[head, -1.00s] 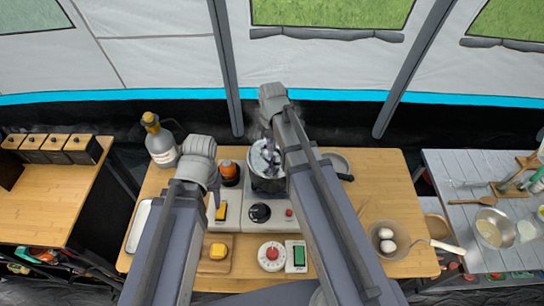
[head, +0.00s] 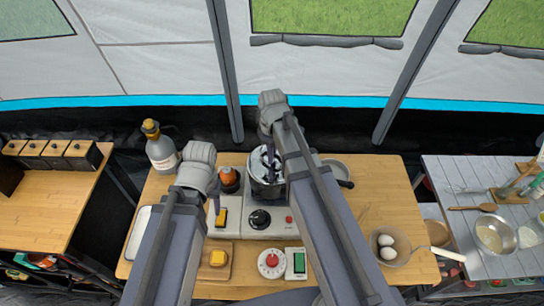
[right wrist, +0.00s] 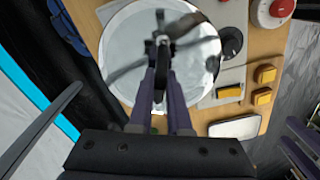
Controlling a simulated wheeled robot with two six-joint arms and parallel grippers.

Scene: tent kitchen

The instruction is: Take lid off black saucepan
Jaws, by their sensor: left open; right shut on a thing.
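The black saucepan (head: 268,190) stands at the back of the cooker, partly hidden by my right arm. Its round, pale, shiny lid (head: 257,163) shows at the top of the pan. The lid fills much of the right wrist view (right wrist: 125,70). My right gripper (right wrist: 161,45) is shut on the dark handle at the lid's middle. In the head view my right gripper (head: 269,152) is over the pan. I cannot tell whether the lid touches the rim. My left gripper (head: 215,197) is open and empty, left of the pan, partly hidden by its wrist.
The cooker (head: 243,222) has a black knob. A bottle (head: 162,152) and an orange-topped jar (head: 229,178) stand left of the pan. A small pan (head: 336,169) lies to the right. A bowl of eggs (head: 398,247) is at the front right. The wooden table right of my arm is mostly clear.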

